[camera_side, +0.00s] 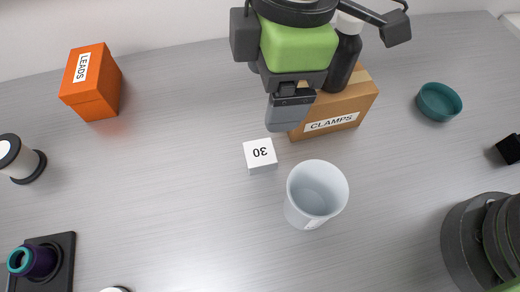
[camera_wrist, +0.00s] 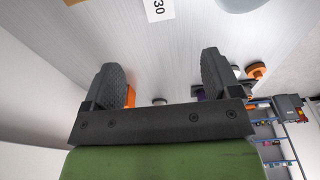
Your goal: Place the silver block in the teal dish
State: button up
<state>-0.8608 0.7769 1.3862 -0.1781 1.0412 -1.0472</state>
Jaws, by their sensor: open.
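A small silver-white block (camera_side: 260,155) with "30" on its top stands on the grey table in the side view. It also shows, cut off, at the top of the wrist view (camera_wrist: 158,9). The round teal dish (camera_side: 439,103) sits on the table at the right in the side view, and I see nothing in it. My gripper (camera_side: 290,118) is above the table, just up and right of the block in the side view, and apart from it. In the wrist view its two dark fingers (camera_wrist: 161,80) are spread with nothing between them.
A cardboard CLAMPS box (camera_side: 340,105) and a dark bottle (camera_side: 345,55) stand close behind my gripper. A white cup (camera_side: 316,193) stands near the block. An orange LEADS box (camera_side: 90,82) is far left, a black cube (camera_side: 509,149) right.

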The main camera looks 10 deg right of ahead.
jog(key=r+n, duration=0.2)
jog(key=n+t+h, duration=0.1)
jog(key=n, duration=1.5)
send_over(259, 152)
jog(key=s, duration=0.1)
jog(key=f, duration=1.2)
jog(key=shift+s+d, duration=0.1)
jog(key=shift+d, duration=0.1)
jog(key=f, duration=0.2)
jog(key=w+f, duration=0.1)
jog(key=f, duration=0.2)
jog(key=shift+a+f, duration=0.15)
jog(key=shift+f, duration=0.2)
jog(key=shift+r, duration=0.1)
jog(key=c, duration=1.2)
